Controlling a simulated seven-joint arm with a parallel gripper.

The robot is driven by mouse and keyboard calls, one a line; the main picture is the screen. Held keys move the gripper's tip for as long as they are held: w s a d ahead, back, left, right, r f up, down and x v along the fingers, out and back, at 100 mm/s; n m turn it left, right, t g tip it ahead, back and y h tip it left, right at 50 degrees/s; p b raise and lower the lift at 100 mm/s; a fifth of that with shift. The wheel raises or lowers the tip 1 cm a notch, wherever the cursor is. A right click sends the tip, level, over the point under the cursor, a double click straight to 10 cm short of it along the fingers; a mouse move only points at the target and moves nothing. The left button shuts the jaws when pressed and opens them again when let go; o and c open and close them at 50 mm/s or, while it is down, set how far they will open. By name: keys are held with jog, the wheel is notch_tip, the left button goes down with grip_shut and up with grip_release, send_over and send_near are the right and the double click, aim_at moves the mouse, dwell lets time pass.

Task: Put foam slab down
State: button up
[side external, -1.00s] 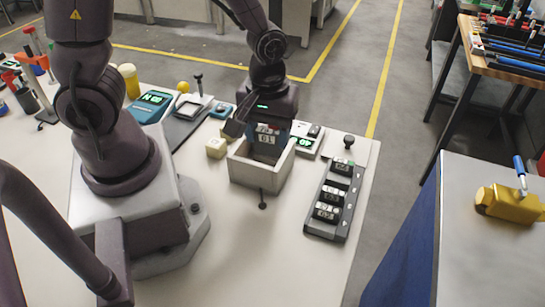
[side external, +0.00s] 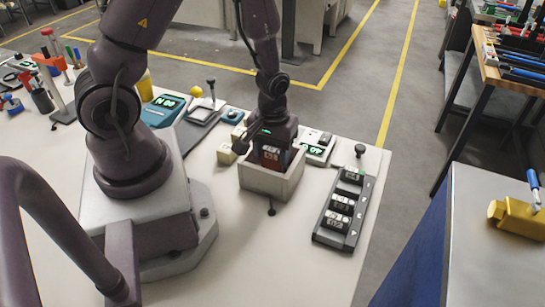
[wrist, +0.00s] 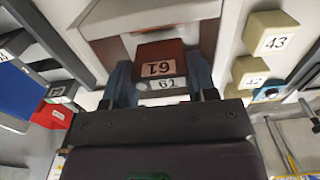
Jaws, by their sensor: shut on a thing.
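The foam slab (wrist: 160,62) shows in the wrist view as a reddish-brown block with white labels reading 61. It sits between the two blue fingers of my gripper (wrist: 160,84), which is shut on it. In the side view my gripper (side external: 274,148) points down over the pale, open-topped box (side external: 268,184), and the slab (side external: 271,157) shows beneath it at the box's opening. The box's far inside and floor are hidden, so I cannot tell whether the slab touches the bottom. The box also shows in the wrist view (wrist: 112,20).
A dark rack (side external: 343,212) with several labelled blocks stands right of the box. Cream blocks marked 43 (wrist: 270,34) and 42 (wrist: 250,74) sit close to the box. A device with green digits (side external: 316,150) is just behind.

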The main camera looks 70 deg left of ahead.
aim_at(273, 150)
jog(key=shift+f, duration=0.95)
jog(key=shift+f, duration=0.1)
jog(key=o, duration=0.6)
notch_tip(273, 150, up, 12)
jog(key=shift+s+d+r+m+t, duration=1.05)
jog(key=shift+r+m, duration=0.45)
jog(key=shift+r, duration=1.6)
jog(key=shift+s+d+r+m+t, duration=0.75)
jog(key=shift+s+r+m, duration=0.65)
jog(key=shift+r, duration=1.75)
jog(key=shift+s+d+r+m+t, duration=0.95)
jog(key=shift+r+m, duration=0.65)
jog(key=shift+r, duration=1.5)
